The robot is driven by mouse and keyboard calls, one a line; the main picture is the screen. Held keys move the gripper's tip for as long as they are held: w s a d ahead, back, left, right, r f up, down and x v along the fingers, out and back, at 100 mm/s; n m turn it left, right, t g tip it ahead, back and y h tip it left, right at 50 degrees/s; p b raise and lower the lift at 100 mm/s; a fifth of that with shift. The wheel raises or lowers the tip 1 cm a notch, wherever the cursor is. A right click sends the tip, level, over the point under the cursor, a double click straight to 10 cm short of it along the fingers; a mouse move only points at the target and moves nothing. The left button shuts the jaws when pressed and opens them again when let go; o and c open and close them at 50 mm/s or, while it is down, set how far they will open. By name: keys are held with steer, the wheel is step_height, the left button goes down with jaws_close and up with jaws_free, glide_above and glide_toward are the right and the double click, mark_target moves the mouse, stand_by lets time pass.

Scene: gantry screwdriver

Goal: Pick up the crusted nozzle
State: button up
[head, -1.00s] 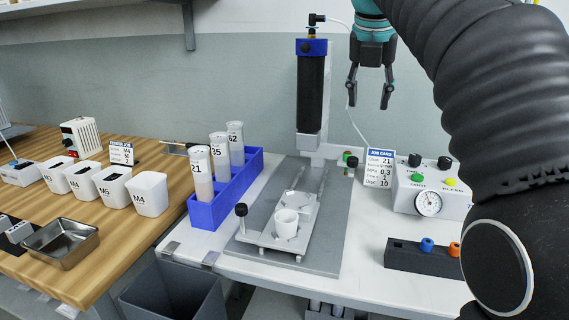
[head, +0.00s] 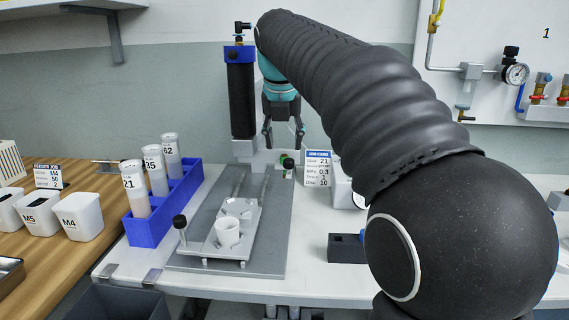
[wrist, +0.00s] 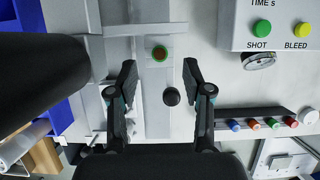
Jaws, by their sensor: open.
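I cannot pick out a crusted nozzle for certain. A small red-and-green round piece (wrist: 159,53) and a black round knob (wrist: 171,96) lie between and ahead of my fingers in the wrist view. In the head view the black knob (head: 288,163) stands beside the foot of the black dispenser column (head: 241,100). My gripper (head: 284,142) is open and empty above that spot, and its spread fingers show in the wrist view (wrist: 160,82). Several coloured nozzle tops, such as a blue one (wrist: 233,125), sit in a dark rack (wrist: 268,136).
A grey fixture plate (head: 275,225) holds a white cup (head: 228,233). A blue rack (head: 150,232) holds numbered tubes at left. A job card (head: 318,169) and the control box (wrist: 285,12) are at right. My arm hides much of the bench's right side.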

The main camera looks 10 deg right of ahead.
mark_target(285, 156)
steer(key=shift+x, duration=1.85)
steer(key=c, duration=0.8)
steer(key=shift+r, duration=0.15)
